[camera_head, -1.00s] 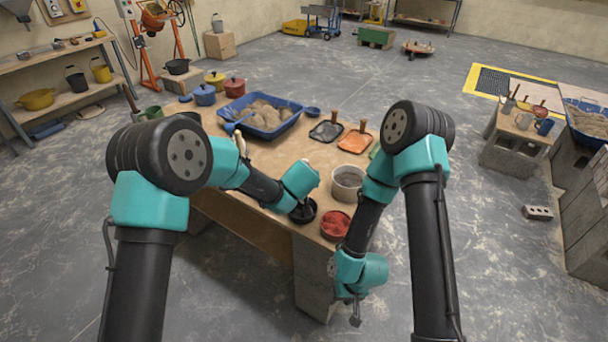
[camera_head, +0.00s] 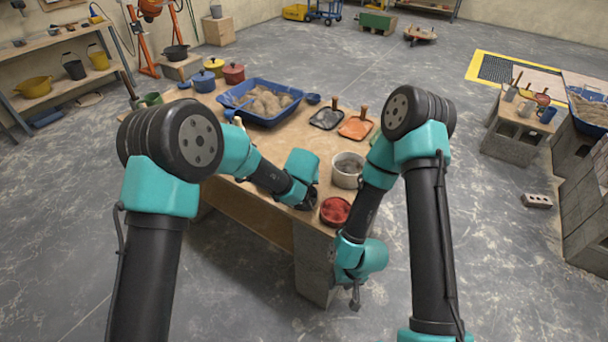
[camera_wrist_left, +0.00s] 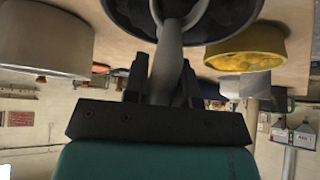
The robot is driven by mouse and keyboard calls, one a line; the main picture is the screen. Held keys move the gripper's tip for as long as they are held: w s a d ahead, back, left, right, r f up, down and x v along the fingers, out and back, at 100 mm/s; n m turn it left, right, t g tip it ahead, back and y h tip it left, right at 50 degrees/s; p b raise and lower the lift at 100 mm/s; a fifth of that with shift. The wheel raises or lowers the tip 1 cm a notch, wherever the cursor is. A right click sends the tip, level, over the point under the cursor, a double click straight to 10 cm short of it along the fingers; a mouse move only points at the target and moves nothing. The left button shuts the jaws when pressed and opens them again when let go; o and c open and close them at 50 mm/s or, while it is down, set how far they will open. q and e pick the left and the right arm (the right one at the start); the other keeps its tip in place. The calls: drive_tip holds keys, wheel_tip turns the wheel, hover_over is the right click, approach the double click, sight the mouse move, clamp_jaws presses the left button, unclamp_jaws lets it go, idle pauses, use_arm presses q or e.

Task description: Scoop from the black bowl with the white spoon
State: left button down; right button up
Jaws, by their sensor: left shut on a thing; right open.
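The black bowl (camera_wrist_left: 222,20) is at the top of the left wrist view, which shows the scene upside down. In the head view it is mostly hidden behind my left wrist. The spoon (camera_wrist_left: 167,62), pale grey-white, is held by its handle in my left gripper (camera_wrist_left: 163,78), which is shut on it. My right gripper (camera_head: 355,298) is open and empty, hanging low in front of the table's front edge.
A red bowl (camera_head: 335,211) and a white tub (camera_head: 348,170) stand close to the black bowl. A yellow bowl (camera_wrist_left: 245,50) is beside it in the left wrist view. A blue tray of sand (camera_head: 262,102) and two trowel pans (camera_head: 355,129) lie farther back.

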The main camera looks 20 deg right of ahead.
use_arm(q)
drive_tip(key=shift+s+a+f+g, duration=0.15)
drive_tip(key=shift+s+g, duration=0.25)
drive_tip(key=shift+s, duration=0.15)
drive_tip(key=shift+w, duration=0.15)
drive_tip(key=shift+g+y, duration=0.3)
drive_tip(key=shift+g, duration=0.2)
drive_tip(key=shift+g, duration=0.3)
drive_tip(key=shift+g, duration=0.3)
drive_tip(key=shift+w+f+g+y, duration=0.1)
drive_tip(key=shift+w+g+y, duration=0.05)
drive_tip(key=shift+g+y, duration=0.2)
drive_tip(key=shift+f+g+y, duration=0.15)
drive_tip(key=shift+g+y, duration=0.3)
drive_tip(key=shift+g, duration=1.3)
drive_tip(key=shift+r, duration=2.25)
